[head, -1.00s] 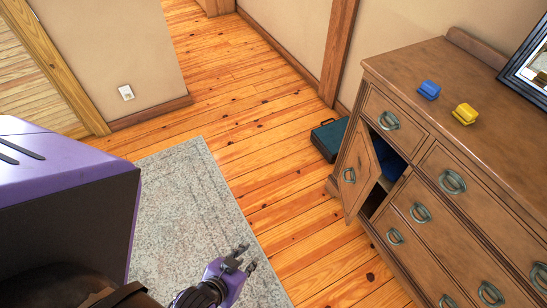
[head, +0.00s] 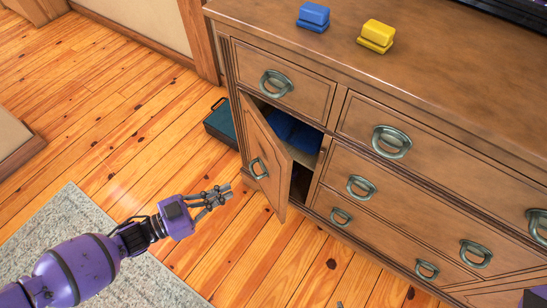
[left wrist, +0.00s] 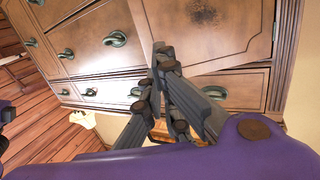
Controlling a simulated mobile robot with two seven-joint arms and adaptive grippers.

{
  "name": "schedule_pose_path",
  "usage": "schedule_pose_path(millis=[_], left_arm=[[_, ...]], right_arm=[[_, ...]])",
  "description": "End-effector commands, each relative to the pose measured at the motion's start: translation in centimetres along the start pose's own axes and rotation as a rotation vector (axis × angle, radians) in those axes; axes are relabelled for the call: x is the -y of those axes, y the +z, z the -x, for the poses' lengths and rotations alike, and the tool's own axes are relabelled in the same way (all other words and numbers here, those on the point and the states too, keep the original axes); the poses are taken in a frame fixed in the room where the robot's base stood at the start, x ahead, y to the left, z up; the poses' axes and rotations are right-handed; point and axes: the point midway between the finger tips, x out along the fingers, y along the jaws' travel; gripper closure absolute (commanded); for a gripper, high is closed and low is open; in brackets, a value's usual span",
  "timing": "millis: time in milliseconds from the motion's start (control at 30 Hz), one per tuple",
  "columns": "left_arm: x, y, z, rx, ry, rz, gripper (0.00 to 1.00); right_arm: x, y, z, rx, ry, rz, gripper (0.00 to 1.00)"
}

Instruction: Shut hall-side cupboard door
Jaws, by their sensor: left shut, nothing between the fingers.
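The cupboard door (head: 272,145) is a wooden panel with a ring handle (head: 258,168), at the left end of the dresser (head: 430,60). It stands ajar, swung outward, with dark blue contents (head: 296,132) showing in the gap. My left gripper (head: 222,195) is shut and empty, in front of and to the left of the door near its handle, apparently not touching it. In the left wrist view the shut fingers (left wrist: 162,60) point toward the dresser's wooden front (left wrist: 205,30). My right gripper is not in view.
A dark teal case (head: 220,124) stands on the floor beside the dresser's left side. Plank floor (head: 120,130) is clear around a grey rug (head: 75,215).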

Motion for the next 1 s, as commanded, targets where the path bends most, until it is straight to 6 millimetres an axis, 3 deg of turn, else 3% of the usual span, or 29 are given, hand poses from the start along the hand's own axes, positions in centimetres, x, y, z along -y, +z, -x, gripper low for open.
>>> schedule_pose_path(millis=[100, 267, 700, 1000], left_arm=[[-0.6, -1.5, 0.0, -0.061, 0.029, 0.042, 1.0], [-0.8, -1.9, -1.4, -0.073, 0.035, 0.059, 1.0], [-1.0, -2.6, -10.3, -0.073, 0.034, 0.056, 1.0], [-1.1, -2.7, -13.7, -0.069, 0.033, 0.056, 1.0]], right_arm=[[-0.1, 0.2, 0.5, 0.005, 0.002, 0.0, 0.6], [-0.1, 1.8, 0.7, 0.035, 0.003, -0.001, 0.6], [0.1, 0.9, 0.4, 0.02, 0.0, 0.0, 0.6], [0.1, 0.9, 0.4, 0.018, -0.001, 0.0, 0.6]])
